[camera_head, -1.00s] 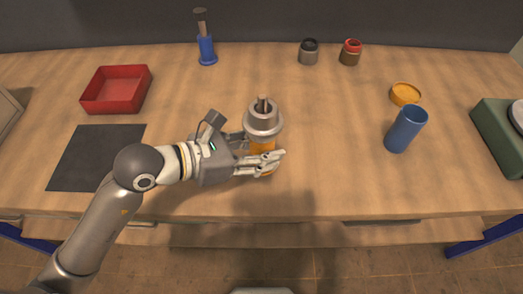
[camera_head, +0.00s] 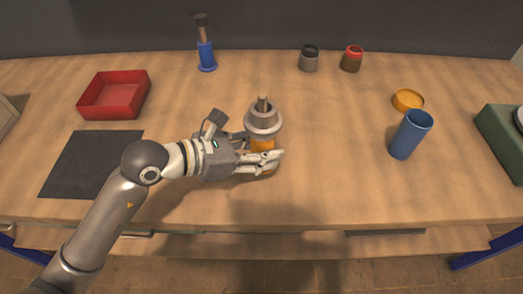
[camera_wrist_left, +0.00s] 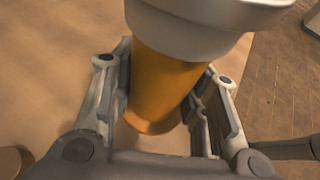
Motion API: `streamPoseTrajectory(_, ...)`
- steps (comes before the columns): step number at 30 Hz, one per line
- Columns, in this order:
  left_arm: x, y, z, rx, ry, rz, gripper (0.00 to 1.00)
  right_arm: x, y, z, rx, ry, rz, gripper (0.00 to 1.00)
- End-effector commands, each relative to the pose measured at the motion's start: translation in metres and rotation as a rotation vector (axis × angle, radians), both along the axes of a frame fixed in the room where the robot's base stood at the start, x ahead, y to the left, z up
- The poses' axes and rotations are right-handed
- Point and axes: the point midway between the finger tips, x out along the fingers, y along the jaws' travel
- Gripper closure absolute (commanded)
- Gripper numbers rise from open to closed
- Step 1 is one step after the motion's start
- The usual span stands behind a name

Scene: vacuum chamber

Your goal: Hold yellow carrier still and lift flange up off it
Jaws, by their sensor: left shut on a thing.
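The yellow carrier (camera_head: 262,144) stands upright on the table in the middle of the head view, and its orange-yellow side also shows in the left wrist view (camera_wrist_left: 160,85). The grey flange (camera_head: 263,118) sits on top of it, with a brown post end sticking up through its middle. The flange's pale underside fills the top of the left wrist view (camera_wrist_left: 195,25). My left gripper (camera_head: 262,155) is shut on the carrier, one finger on each side, below the flange. My right gripper is not in view.
A red tray (camera_head: 114,95) and a dark mat (camera_head: 92,160) lie at the left. A blue stand (camera_head: 206,55), a grey jar (camera_head: 309,60) and a red-topped jar (camera_head: 351,59) are at the back. A blue cup (camera_head: 410,135) and an orange dish (camera_head: 407,99) are at the right. The table right of the carrier is clear.

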Motion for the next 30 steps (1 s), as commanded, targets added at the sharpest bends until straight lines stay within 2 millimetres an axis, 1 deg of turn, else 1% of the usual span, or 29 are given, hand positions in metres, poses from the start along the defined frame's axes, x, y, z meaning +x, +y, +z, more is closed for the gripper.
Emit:
streamPoseTrajectory(1,0.002,-0.001,-0.001,-0.005,-0.006,0.000,1.00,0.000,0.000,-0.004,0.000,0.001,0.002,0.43)
streamPoseTrajectory(7,0.009,0.000,-0.008,-0.005,-0.004,0.001,1.00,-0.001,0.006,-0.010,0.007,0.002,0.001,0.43)
streamPoseTrajectory(12,0.015,0.000,-0.012,-0.005,-0.005,0.000,1.00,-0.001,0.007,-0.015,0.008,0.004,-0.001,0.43)
streamPoseTrajectory(30,0.036,0.000,-0.029,-0.005,-0.005,0.001,1.00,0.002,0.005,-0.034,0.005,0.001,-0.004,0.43)
